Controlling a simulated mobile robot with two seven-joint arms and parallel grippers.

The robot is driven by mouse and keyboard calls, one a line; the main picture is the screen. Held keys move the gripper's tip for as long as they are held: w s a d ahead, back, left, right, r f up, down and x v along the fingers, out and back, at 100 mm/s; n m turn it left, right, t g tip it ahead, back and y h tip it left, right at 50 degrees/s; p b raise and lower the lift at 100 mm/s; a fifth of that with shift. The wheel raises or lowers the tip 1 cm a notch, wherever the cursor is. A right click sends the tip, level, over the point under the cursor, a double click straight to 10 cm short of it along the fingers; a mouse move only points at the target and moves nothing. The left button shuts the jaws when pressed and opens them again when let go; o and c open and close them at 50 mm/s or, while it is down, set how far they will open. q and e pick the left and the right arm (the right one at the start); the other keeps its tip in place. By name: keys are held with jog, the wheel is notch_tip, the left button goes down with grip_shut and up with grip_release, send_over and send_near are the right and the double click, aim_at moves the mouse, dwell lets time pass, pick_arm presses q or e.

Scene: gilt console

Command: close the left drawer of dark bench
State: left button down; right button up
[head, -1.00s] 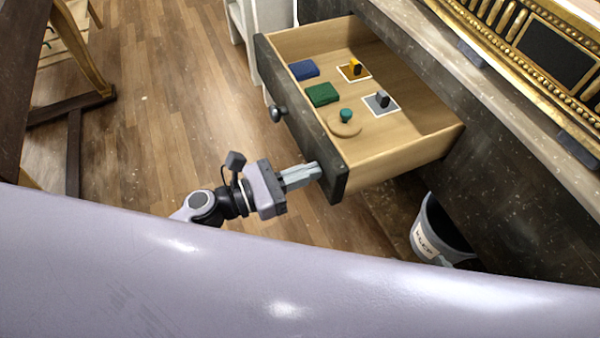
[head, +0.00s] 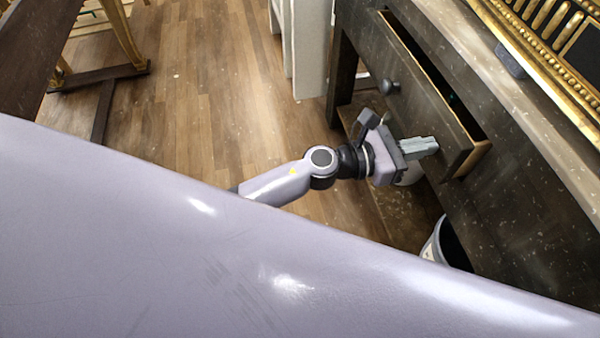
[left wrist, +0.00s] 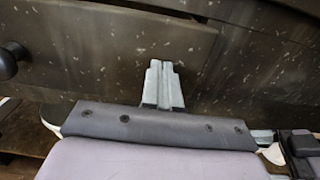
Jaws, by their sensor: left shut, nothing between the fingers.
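The drawer (head: 432,100) of the dark bench (head: 510,210) stands only slightly out, with a narrow gap along its top and a pale wooden side edge at its near end. Its round dark knob (head: 390,87) is on the front; it also shows at the left edge of the left wrist view (left wrist: 9,62). My left gripper (head: 432,145) is shut and empty, its fingertips at the near end of the drawer front. In the left wrist view the closed fingers (left wrist: 164,75) point at the lower part of the front. My right gripper is not in view.
A grey bin (head: 443,243) stands under the bench, partly hidden by my body. White furniture (head: 305,45) stands beyond the bench, and a wooden frame (head: 115,40) is at the upper left. A gilt piece (head: 550,60) lies on the bench top. The floor between is clear.

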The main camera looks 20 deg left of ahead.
aim_at(448, 140)
pick_arm(q)
jog(key=b+x, duration=0.1)
jog(key=x, duration=0.4)
jog(key=shift+w+d+b, duration=0.15)
jog(key=shift+b, duration=0.2)
jog(key=shift+r, duration=0.2)
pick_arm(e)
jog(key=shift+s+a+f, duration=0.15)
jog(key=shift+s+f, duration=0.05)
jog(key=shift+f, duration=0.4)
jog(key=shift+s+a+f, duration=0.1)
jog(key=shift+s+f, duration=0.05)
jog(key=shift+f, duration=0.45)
pick_arm(q)
jog(key=shift+d+r, duration=0.1)
jog(key=shift+r, duration=0.05)
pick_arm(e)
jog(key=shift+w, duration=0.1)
